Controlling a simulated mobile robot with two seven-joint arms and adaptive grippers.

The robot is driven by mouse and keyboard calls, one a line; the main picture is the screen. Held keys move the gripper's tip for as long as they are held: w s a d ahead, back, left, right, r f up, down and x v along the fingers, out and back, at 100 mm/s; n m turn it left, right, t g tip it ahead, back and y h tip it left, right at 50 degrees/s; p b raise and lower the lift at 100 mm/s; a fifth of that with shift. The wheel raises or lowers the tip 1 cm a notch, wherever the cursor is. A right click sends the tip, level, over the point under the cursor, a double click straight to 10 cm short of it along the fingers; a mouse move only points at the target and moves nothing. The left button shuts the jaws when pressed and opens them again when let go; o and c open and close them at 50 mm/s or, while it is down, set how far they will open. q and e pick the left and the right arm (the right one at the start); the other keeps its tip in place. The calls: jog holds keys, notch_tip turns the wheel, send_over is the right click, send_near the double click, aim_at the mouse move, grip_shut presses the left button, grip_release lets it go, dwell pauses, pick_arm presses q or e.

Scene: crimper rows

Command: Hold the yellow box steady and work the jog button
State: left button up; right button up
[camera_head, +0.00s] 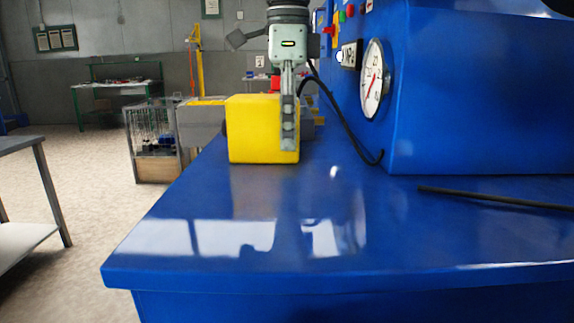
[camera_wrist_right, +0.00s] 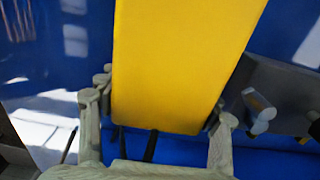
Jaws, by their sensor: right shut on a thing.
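The yellow box (camera_head: 262,130) is at the far end of the blue bench top, close to the left edge. My right gripper (camera_head: 289,138) points down at it, with a finger along the box's right part. In the right wrist view the yellow box (camera_wrist_right: 180,60) lies between the fingers of the right gripper (camera_wrist_right: 160,100), and the gripper is shut on it. I cannot make out the jog button on the box; the gripper and viewing angle hide some faces. My left gripper is not in view.
A blue machine (camera_head: 480,90) with a round gauge (camera_head: 373,79) stands at the right. A black cable (camera_head: 345,125) runs from near the gripper to the machine's foot. A dark rod (camera_head: 490,198) lies on the right of the bench (camera_head: 230,270). The bench's near part is clear.

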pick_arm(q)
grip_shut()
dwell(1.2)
